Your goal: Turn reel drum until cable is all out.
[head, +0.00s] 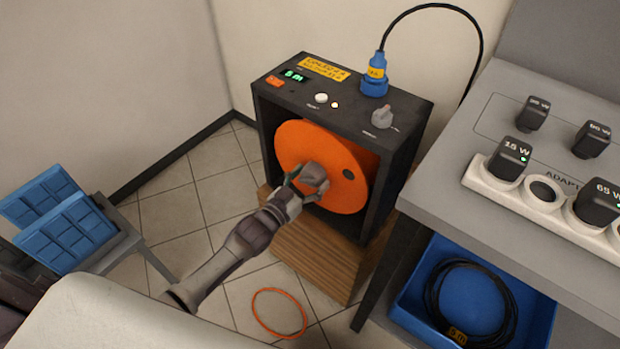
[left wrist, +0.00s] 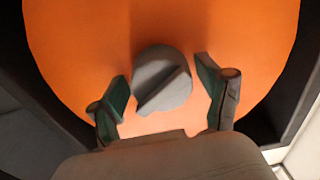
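The orange reel drum (head: 318,142) sits upright inside a black box housing (head: 408,150). A grey ridged knob (left wrist: 163,80) is on the drum's face, and its ridge slants in the left wrist view. My left gripper (head: 303,186) is at the knob. In the left wrist view its fingers (left wrist: 163,88) stand on either side of the knob, with a gap on both sides. An orange cable loop (head: 279,313) lies on the floor in front of the housing. A green display (head: 294,75) on the housing top shows a metre figure, perhaps 8 m. My right gripper is not in view.
The housing stands on a wooden block (head: 305,255). A blue plug (head: 375,80) with a black cable is on its top. A grey table (head: 450,190) with a white power strip (head: 525,205) stands at right, with a blue bin (head: 412,308) beneath. Blue panels (head: 70,235) are at left.

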